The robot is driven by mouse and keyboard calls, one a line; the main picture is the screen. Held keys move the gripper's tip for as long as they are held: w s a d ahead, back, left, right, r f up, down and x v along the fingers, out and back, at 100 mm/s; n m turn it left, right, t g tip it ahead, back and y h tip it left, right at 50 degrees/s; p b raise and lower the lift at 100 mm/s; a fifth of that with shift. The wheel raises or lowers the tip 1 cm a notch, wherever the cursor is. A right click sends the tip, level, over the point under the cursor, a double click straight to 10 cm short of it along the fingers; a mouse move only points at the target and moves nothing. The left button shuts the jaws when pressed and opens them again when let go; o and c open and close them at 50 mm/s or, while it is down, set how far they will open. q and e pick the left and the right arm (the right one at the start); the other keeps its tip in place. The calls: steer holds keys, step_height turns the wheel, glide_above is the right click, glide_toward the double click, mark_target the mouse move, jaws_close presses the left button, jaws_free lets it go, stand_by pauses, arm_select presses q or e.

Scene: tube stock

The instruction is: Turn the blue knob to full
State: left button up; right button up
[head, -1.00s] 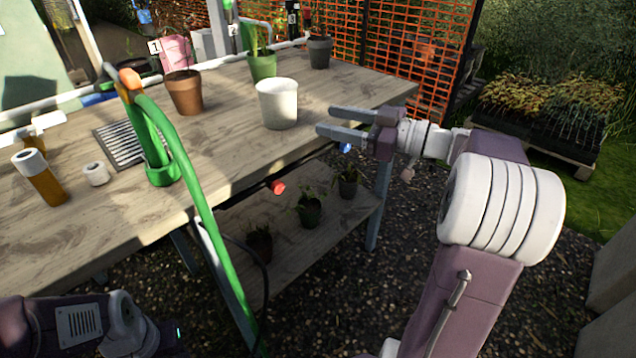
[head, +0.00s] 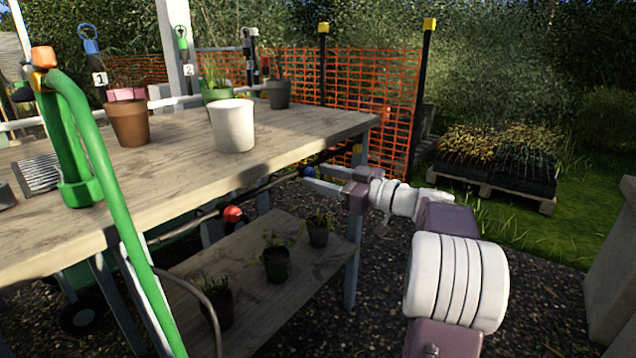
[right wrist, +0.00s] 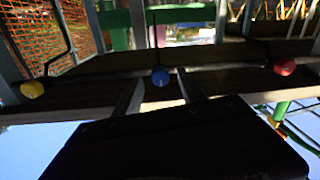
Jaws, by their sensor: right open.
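The blue knob (head: 310,172) sits under the front edge of the wooden table top, between a red knob (head: 233,213) and a yellow knob (head: 357,149). My right gripper (head: 313,177) is open, with its two fingers pointing at the blue knob. In the right wrist view the blue knob (right wrist: 159,76) shows between the two fingertips (right wrist: 160,80). I cannot tell whether a finger touches it. The red knob (right wrist: 285,66) and the yellow knob (right wrist: 32,88) are off to either side there. My left gripper is not in view.
The table top (head: 170,182) carries a white pot (head: 232,127) and a terracotta pot (head: 129,122). A green hose stand (head: 95,150) rises at the left. A lower shelf (head: 262,305) with potted plants lies below the knobs. An orange mesh fence (head: 350,85) stands behind.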

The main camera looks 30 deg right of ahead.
steer(key=shift+w+a, duration=0.25)
steer(key=shift+w, duration=0.35)
jaws_close()
